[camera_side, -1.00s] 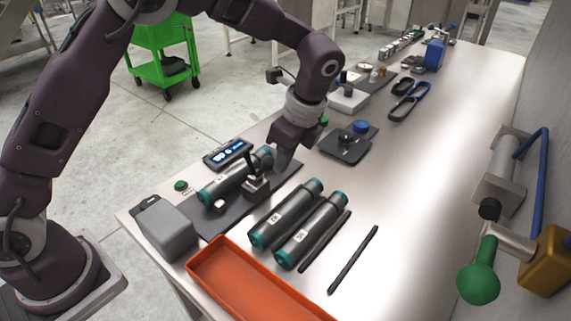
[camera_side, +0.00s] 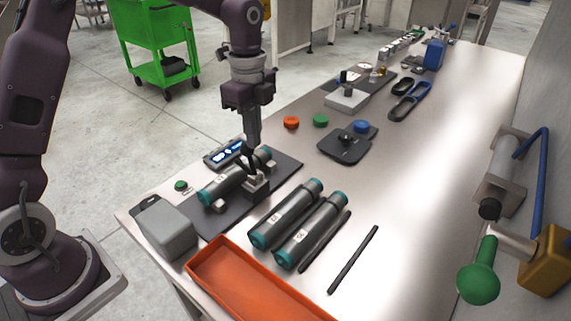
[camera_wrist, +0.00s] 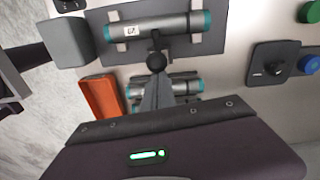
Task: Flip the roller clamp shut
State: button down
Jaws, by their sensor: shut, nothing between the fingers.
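A grey roller with teal ends (camera_side: 222,186) lies on a dark mat (camera_side: 288,166) at the near left of the bench; it also shows in the wrist view (camera_wrist: 175,27). The clamp (camera_side: 257,186) stands on the mat at the roller's side. Its black lever (camera_side: 247,157) stands up, leaning slightly, and ends in a round black knob (camera_wrist: 155,62). My gripper (camera_side: 253,143) is shut and empty, pointing down just above the clamp, close to the lever. In the wrist view its fingertips (camera_wrist: 155,84) are just below the knob; contact cannot be told.
Two more rollers (camera_side: 285,213) (camera_side: 311,230) lie right of the mat, with dark rods (camera_side: 353,259) beyond. An orange tray (camera_side: 216,262) and a grey box (camera_side: 165,231) sit in front. A display (camera_side: 228,153) stands behind the roller.

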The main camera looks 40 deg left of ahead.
jog(key=shift+a+f+h, duration=0.1)
jog(key=shift+a+h, duration=0.9)
jog(key=shift+a, duration=0.1)
jog(key=shift+a+h, duration=0.25)
jog(key=shift+h, duration=0.45)
jog(key=shift+a+f+h, duration=0.2)
jog(key=shift+a+h, duration=0.3)
jog(key=shift+a+f, duration=0.25)
jog(key=shift+a, duration=0.4)
jog(key=shift+s+a+f, duration=0.1)
jog(key=shift+a+f, duration=0.05)
jog(key=v, duration=1.2)
jog(key=shift+w+d, duration=0.35)
jog(key=shift+w, duration=0.05)
